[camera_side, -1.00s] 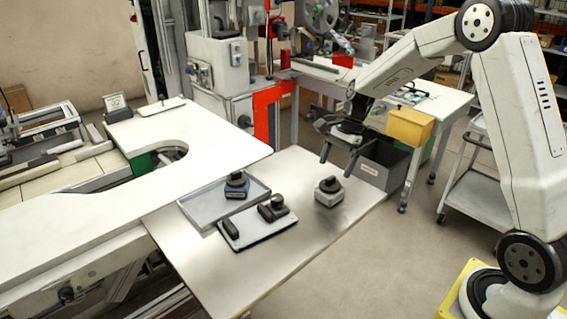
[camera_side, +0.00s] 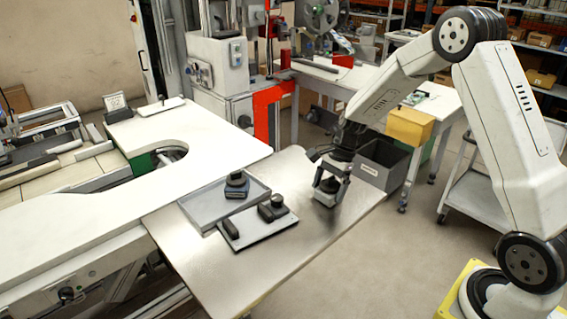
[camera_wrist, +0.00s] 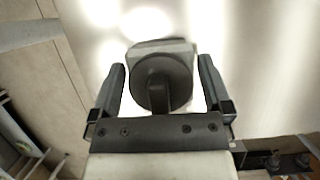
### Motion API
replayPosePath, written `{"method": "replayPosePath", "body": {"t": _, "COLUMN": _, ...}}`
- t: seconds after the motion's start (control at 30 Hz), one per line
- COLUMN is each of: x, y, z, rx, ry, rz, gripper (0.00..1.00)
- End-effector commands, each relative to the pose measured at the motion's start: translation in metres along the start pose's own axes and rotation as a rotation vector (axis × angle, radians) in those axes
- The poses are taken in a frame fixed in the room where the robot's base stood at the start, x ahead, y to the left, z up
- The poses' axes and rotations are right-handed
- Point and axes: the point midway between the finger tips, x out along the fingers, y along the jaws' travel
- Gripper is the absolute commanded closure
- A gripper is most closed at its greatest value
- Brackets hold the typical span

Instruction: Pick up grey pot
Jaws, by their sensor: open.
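The grey pot (camera_side: 326,194) stands upright on the metal table, with a light grey body and a dark round knob on top. In the wrist view the pot's dark knob (camera_wrist: 160,84) lies between the two fingers, and part of its pale grey body shows beyond it. My gripper (camera_side: 330,182) is lowered over the pot, pointing down, with one finger on each side of it. The gripper also shows in the wrist view (camera_wrist: 162,82), open, with gaps between the fingers and the knob. The fingers partly hide the pot in the side view.
A grey bin (camera_side: 372,172) stands behind my gripper at the right. The table's front area (camera_side: 225,275) is clear.

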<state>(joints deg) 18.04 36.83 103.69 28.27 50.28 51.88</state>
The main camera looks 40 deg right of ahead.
Motion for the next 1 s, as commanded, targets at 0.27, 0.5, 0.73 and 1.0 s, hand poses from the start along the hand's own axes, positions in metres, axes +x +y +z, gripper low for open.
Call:
{"method": "replayPosePath", "body": {"t": 0.27, "x": 0.0068, "y": 0.0001, "z": 0.0001, "rx": -0.001, "ry": 0.001, "rz": 0.000, "gripper": 0.00}}
{"method": "replayPosePath", "body": {"t": 0.5, "x": 0.0064, "y": 0.0000, "z": 0.0001, "rx": 0.000, "ry": 0.001, "rz": 0.000, "gripper": 0.00}}
{"method": "replayPosePath", "body": {"t": 0.73, "x": 0.0063, "y": -0.0001, "z": 0.0001, "rx": 0.000, "ry": 0.001, "rz": 0.000, "gripper": 0.41}}
{"method": "replayPosePath", "body": {"t": 1.0, "x": 0.0054, "y": -0.0007, "z": 0.0002, "rx": -0.001, "ry": 0.001, "rz": -0.003, "gripper": 1.00}}
